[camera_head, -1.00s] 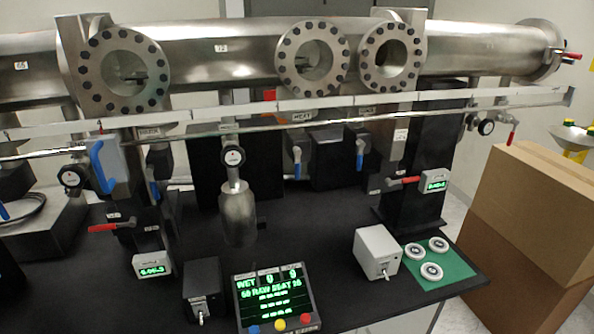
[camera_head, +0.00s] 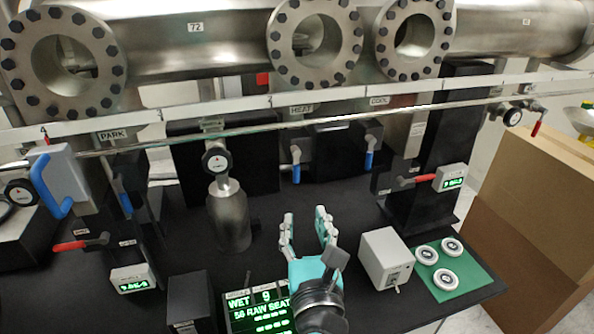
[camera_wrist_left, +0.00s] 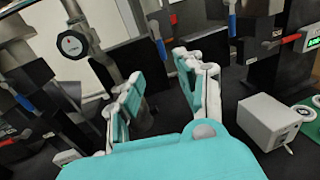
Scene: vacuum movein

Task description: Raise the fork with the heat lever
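The heat lever (camera_head: 296,165) is a blue handle hanging down below the rail, under the HEAT label (camera_head: 301,109). A blue handle between my fingers in the left wrist view (camera_wrist_left: 162,50) appears to be the same lever. My left gripper (camera_head: 306,218), teal and grey, points toward the back, below and in front of the lever. Its fingers are apart with nothing between them, and it does not touch the lever. It also shows in the left wrist view (camera_wrist_left: 160,78). I cannot make out the fork. My right gripper is not in view.
A similar blue lever (camera_head: 369,158) hangs under the COOL label, right of the heat lever. A metal cylinder with a gauge (camera_head: 229,214) stands to the left. A white box (camera_head: 386,258) and green mat (camera_head: 473,275) with white discs lie right. A rail crosses above.

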